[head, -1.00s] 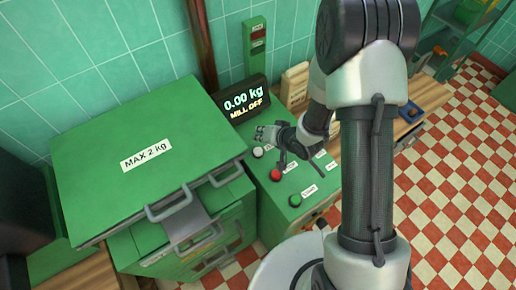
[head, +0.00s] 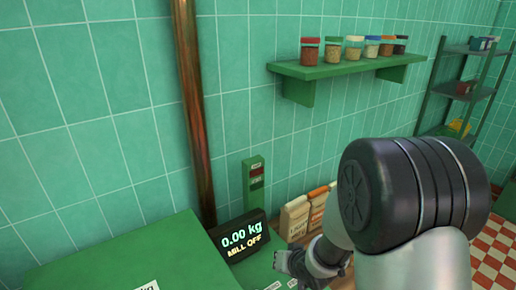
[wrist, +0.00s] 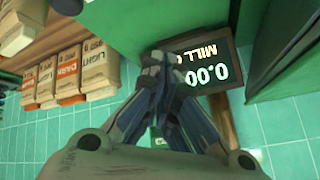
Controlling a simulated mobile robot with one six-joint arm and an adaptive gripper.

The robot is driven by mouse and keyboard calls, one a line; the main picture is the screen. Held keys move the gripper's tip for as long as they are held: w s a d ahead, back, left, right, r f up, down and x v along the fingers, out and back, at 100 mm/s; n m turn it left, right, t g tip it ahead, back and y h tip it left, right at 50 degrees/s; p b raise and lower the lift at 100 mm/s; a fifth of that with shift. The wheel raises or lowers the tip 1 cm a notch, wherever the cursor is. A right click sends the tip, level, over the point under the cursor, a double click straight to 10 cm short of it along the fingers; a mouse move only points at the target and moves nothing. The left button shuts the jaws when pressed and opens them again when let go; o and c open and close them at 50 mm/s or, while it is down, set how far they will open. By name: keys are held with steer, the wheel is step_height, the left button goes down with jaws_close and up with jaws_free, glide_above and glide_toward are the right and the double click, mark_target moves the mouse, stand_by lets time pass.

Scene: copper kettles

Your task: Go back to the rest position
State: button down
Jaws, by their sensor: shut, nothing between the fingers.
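My gripper (head: 288,262) shows at the bottom of the head view, just right of the dark display (head: 240,236), which reads 0.00 kg and MILL OFF. In the wrist view my gripper's fingers (wrist: 168,68) are together and empty. The same display (wrist: 203,72) appears upside down there, beside and behind the fingers. My upper arm fills the lower right of the head view and hides part of the counter.
A green machine top (head: 140,258) is at lower left. Paper bags (head: 296,218) stand right of the display; they also show in the wrist view (wrist: 70,75). A copper pipe (head: 190,110) runs up the wall. A wall shelf (head: 345,68) holds several jars.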

steer(key=s+d+r+h+b, duration=0.3)
steer(key=s+d+r, duration=0.1)
steer(key=d+r, duration=0.25)
steer(key=s+r+g+b, duration=0.1)
steer(key=s+r+b, duration=0.1)
steer(key=s, duration=1)
steer(key=s+d+r+g+b, duration=0.1)
steer(key=s+b, duration=0.4)
steer(key=s, duration=0.6)
steer(key=shift+s+d+r+n+g, duration=0.2)
steer(key=shift+s+r+n+g, duration=0.1)
steer(key=shift+s+r+g, duration=0.15)
steer(key=shift+w+a, duration=0.1)
